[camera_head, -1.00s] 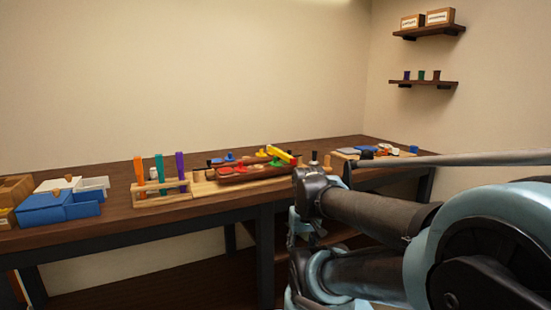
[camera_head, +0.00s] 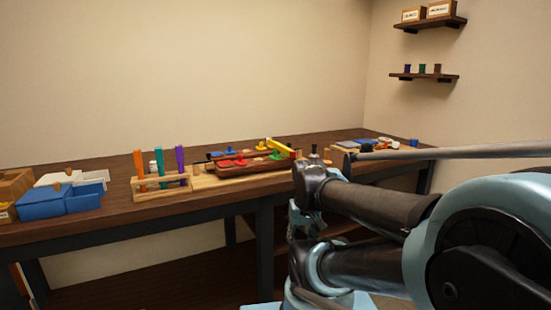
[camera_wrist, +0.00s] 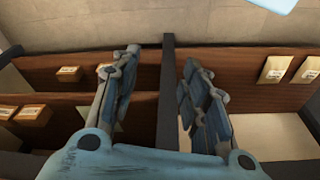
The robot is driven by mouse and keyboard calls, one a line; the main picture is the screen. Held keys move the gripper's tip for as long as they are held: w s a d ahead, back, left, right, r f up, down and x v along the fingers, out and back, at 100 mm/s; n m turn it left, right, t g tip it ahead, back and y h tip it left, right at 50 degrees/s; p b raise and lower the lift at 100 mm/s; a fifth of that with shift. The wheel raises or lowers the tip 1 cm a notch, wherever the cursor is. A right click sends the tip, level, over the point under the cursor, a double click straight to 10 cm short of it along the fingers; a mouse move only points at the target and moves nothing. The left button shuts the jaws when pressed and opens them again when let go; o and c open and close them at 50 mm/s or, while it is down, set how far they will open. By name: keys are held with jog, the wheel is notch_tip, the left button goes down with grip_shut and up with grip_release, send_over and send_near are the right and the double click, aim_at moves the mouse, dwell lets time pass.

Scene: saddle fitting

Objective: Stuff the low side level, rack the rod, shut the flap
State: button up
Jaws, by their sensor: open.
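A saddle-like assembly of dark red bars (camera_head: 232,171) with coloured knobs lies on a light wooden board (camera_head: 205,183) mid-table. A yellow bar (camera_head: 281,147) slants at its right end; I cannot tell whether it is the flap. A wooden rack (camera_head: 160,196) left of it holds upright orange (camera_head: 139,165), green (camera_head: 160,163) and purple (camera_head: 180,161) rods. My gripper (camera_wrist: 162,58) is open and empty in the wrist view, in front of brown shelves, away from the assembly. I cannot make out the stuffing or a low side.
Wall shelves (camera_head: 425,77) hold spools and labelled boxes. Small boxes (camera_wrist: 70,73) and pale packets (camera_wrist: 275,69) show in the wrist view.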

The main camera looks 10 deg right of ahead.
jog(key=shift+c, duration=0.7)
notch_tip(320, 180, up, 37)
jog(key=m+g, duration=0.3)
jog(key=m, duration=1)
send_over(276, 154)
jog(key=w, duration=0.2)
jog(key=f, duration=1.1)
jog(key=s+f, duration=0.1)
jog(key=f, duration=0.5)
jog(key=shift+a, duration=0.2)
grip_shut()
